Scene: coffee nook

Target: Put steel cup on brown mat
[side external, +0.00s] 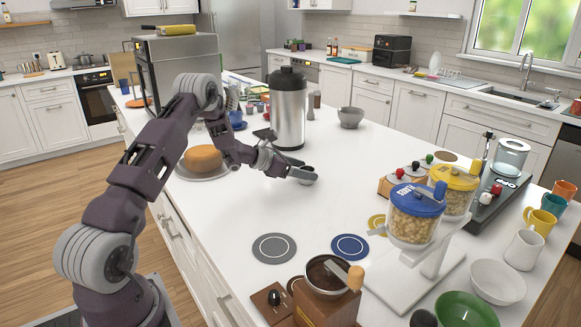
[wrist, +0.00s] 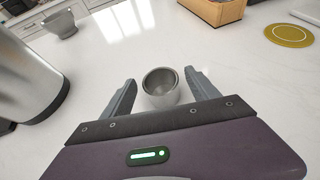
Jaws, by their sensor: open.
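The steel cup is a small grey metal cup (wrist: 161,88), upright and empty, on the white counter. In the wrist view it stands between the two open fingers of my gripper (wrist: 160,92), with a gap visible on both sides. In the side view my gripper (side external: 303,174) is low over the counter, and the cup is mostly hidden by the fingers. A small brownish disc (side external: 446,156) lies behind the wooden box in the side view; I cannot tell for sure that it is the brown mat. Grey (side external: 274,248), blue (side external: 350,246) and yellow (side external: 377,222) round mats lie nearer the front.
A tall steel dispenser (side external: 288,110) stands close behind my gripper. A wooden box (side external: 395,184) with coloured knobs and two jars (side external: 415,215) on a white stand are to the right. A grey bowl (side external: 350,117) is behind. The middle counter is clear.

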